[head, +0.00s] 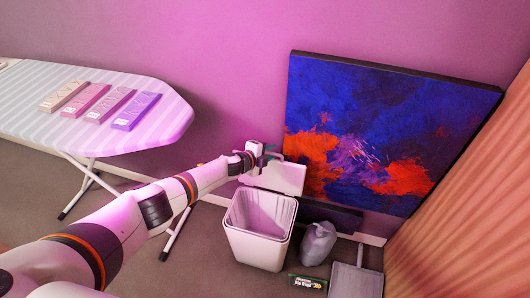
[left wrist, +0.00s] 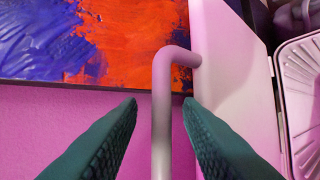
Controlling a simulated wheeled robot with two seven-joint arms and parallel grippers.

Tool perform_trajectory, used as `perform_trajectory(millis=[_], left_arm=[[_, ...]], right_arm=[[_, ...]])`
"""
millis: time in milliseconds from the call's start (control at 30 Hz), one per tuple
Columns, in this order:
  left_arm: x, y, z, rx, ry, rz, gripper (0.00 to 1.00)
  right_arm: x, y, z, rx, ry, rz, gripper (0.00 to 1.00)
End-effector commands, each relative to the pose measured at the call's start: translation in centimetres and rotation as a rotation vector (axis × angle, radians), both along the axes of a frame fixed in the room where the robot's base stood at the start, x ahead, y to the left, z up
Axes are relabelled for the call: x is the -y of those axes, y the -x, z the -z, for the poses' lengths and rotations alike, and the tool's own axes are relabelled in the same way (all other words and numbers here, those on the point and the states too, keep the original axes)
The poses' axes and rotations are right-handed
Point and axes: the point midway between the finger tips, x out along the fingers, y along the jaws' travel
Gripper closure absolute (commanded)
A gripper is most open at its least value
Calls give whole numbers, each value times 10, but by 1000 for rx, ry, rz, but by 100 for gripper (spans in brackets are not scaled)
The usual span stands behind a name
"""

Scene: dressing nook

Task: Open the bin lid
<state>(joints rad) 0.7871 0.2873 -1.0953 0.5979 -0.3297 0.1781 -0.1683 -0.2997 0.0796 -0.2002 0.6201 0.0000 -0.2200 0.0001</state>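The white bin (head: 258,245) stands on the floor, and its inside shows from above. Its lid (head: 285,178) stands raised at the back of the bin, near the painting. In the left wrist view the lid is a pale panel (left wrist: 235,75) with a bent bar handle (left wrist: 162,110). My left gripper (head: 268,156) is at the raised lid's upper left. Its two dark green fingers (left wrist: 162,103) are on either side of the handle, with a visible gap to the bar on each side. My right gripper is in no view.
A blue and orange painting (head: 385,120) leans on the wall behind the bin. A grey bag (head: 318,243), a box of bin bags (head: 307,282) and a dustpan (head: 355,279) lie to the right. An ironing board (head: 160,125) with several boxes stands left.

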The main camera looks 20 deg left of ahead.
Motion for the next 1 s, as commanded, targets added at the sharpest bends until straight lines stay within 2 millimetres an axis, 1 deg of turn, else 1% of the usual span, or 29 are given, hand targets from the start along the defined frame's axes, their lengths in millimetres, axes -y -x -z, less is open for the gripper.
perform_trajectory(millis=[167,367,500,700,833,1000], left_arm=[[-8,12,-10,-2,-2,-1,68],[-22,42,-27,-1,-2,1,68],[-33,64,-37,-1,-1,2,68],[-44,87,-48,-1,0,1,68],[-47,94,-52,0,2,1,68],[-48,96,-53,0,2,1,68]], right_arm=[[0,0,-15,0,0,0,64],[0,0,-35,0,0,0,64],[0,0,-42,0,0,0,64],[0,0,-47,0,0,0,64],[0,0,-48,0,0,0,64],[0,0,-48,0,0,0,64]])
